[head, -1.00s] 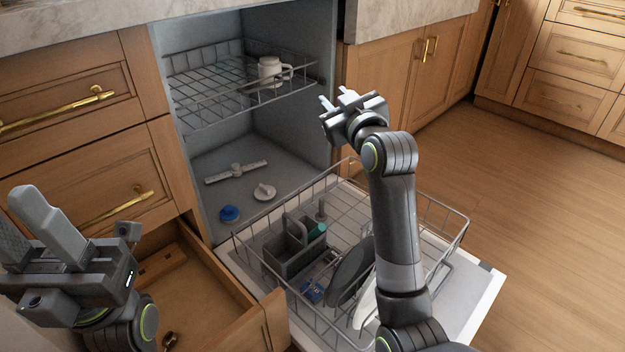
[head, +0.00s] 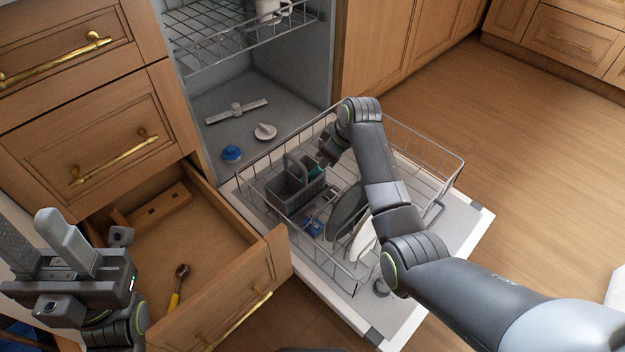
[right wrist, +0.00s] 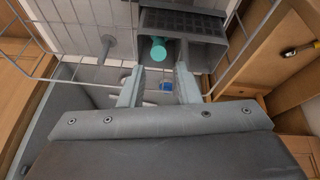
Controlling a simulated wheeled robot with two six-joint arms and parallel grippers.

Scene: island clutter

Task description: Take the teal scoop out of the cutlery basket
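The grey cutlery basket (head: 283,196) stands in the pulled-out lower dishwasher rack, its handle upright. The teal scoop (head: 315,172) shows as a small teal patch at the basket's right side, partly hidden by my right arm. In the right wrist view the scoop's round teal end (right wrist: 158,47) sticks up from the basket (right wrist: 205,52). My right gripper (right wrist: 159,78) is open, its two fingers apart and pointing toward the basket, with the teal end between and beyond their tips. I see no contact. My left gripper (head: 28,228) is open and empty at the far left.
Dark plates (head: 346,212), a white plate (head: 364,238) and a blue item (head: 313,226) stand in the rack beside the basket. An open drawer (head: 220,245) at left holds a yellow-handled tool (head: 176,291). The upper rack (head: 235,38) hangs behind.

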